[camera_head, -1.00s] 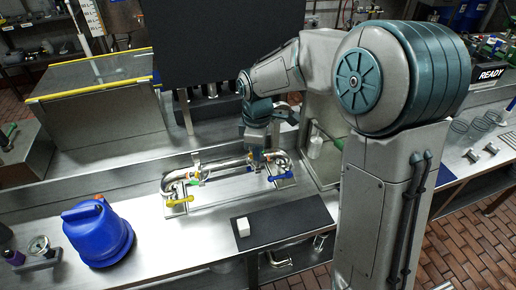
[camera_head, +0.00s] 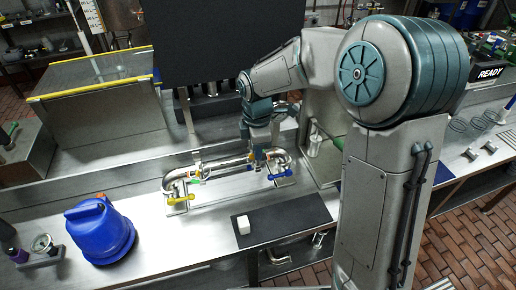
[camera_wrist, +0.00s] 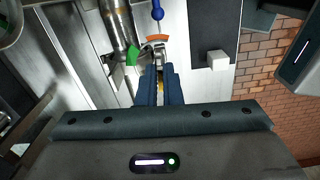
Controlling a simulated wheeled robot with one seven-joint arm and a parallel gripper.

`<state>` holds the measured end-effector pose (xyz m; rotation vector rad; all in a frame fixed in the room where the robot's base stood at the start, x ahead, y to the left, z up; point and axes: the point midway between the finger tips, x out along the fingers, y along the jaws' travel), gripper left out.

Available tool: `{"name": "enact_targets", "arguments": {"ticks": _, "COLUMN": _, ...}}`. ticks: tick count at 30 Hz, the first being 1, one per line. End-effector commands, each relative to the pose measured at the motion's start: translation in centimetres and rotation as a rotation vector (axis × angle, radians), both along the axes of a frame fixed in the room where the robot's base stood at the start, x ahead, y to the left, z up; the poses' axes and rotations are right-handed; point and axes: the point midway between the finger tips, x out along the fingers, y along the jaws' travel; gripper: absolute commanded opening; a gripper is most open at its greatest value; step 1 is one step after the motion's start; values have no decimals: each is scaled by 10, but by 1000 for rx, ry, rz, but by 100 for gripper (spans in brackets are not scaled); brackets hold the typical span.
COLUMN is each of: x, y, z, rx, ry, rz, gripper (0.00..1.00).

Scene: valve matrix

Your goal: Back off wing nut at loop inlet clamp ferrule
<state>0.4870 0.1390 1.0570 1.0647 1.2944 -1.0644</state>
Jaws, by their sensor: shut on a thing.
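The pipe loop (camera_head: 215,168) lies on the steel bench, with a yellow-handled valve (camera_head: 180,199) at its left and a blue-handled valve (camera_head: 280,175) at its right. My gripper (camera_head: 257,163) reaches down at the loop's right end, near the blue handle. In the wrist view, my gripper (camera_wrist: 160,80) has its fingers close together around a small part with a yellowish bit showing between them. This is at the metal clamp (camera_wrist: 152,52) on the pipe, below an orange arc-shaped piece (camera_wrist: 157,38). The wing nut is mostly hidden by the fingers.
A green piece (camera_wrist: 132,55) sits on the pipe just left of the fingers. A black mat (camera_head: 285,220) with a white block (camera_head: 243,225) lies in front of the loop. A blue jug (camera_head: 100,232) stands at left. A dark panel (camera_head: 215,40) rises behind.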

Motion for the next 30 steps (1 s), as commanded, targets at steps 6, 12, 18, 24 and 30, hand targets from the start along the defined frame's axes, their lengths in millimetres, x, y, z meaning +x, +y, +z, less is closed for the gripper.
{"name": "enact_targets", "arguments": {"ticks": 6, "x": 1, "y": 0, "z": 0, "rx": 0, "ry": -3, "rz": -1, "gripper": 17}}
{"name": "enact_targets", "arguments": {"ticks": 12, "x": 0, "y": 0, "z": 0, "rx": 0, "ry": -1, "rz": -1, "gripper": 28}}
{"name": "enact_targets", "arguments": {"ticks": 18, "x": 1, "y": 0, "z": 4, "rx": 0, "ry": -2, "rz": -1, "gripper": 28}}
{"name": "enact_targets", "arguments": {"ticks": 24, "x": 1, "y": 0, "z": 34, "rx": 1, "ry": -7, "rz": -3, "gripper": 28}}
{"name": "enact_targets", "arguments": {"ticks": 30, "x": 1, "y": 0, "z": 82, "rx": 1, "ry": -7, "rz": -2, "gripper": 28}}
